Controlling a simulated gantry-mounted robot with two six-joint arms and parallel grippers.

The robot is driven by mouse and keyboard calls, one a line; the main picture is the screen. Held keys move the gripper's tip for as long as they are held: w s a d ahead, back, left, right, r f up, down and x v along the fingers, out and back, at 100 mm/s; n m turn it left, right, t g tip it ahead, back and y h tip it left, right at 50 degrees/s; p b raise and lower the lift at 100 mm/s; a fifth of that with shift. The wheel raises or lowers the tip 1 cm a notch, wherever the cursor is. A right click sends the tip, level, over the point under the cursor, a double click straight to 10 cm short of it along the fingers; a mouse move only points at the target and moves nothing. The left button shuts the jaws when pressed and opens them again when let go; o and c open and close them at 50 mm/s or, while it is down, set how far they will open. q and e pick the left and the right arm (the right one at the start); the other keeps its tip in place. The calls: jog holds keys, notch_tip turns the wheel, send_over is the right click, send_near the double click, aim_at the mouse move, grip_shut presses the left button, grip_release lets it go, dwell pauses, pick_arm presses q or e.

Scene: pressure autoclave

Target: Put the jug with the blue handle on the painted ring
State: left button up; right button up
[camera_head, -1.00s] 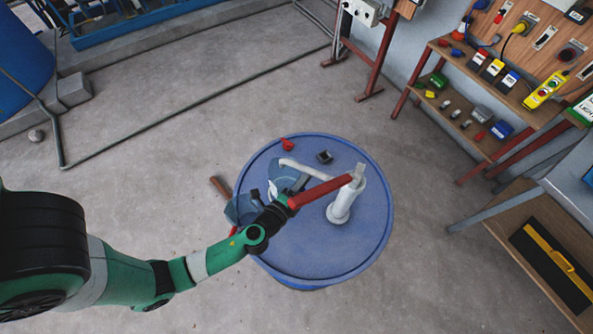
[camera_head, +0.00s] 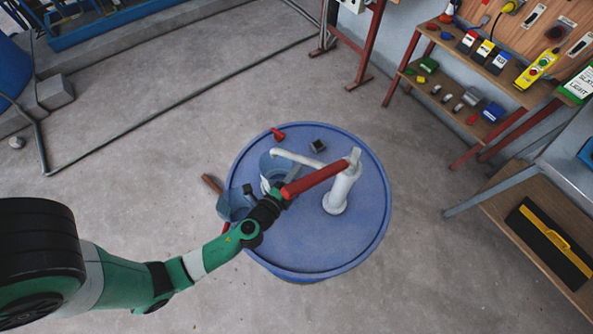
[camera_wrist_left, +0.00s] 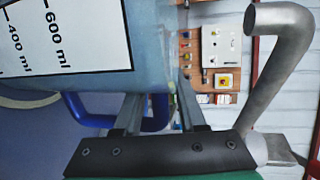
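In the head view, a clear bluish jug (camera_head: 279,163) stands on the blue drum top, partly hidden behind my left gripper (camera_head: 276,196). A second clear bluish vessel (camera_head: 235,206) shows at the drum's left edge, partly behind my arm. In the left wrist view, a jug wall (camera_wrist_left: 155,45) with a white millilitre scale fills the upper left. Its blue handle (camera_wrist_left: 157,108) shows between and behind the two fingers of my left gripper (camera_wrist_left: 158,100), which stand apart. Contact is unclear. A pale curved band (camera_wrist_left: 30,98) shows at left; I cannot tell if it is the painted ring.
A pale pump (camera_head: 341,190) with a red lever (camera_head: 318,180) stands on the drum (camera_head: 365,225), close to my gripper. A red piece (camera_head: 278,134) and a small dark block (camera_head: 318,146) lie at the back. The drum's right and front are clear.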

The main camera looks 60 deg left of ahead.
pick_arm(q)
jog(key=shift+o, duration=0.2)
jog(key=shift+r, duration=0.1)
jog(key=v, duration=1.2)
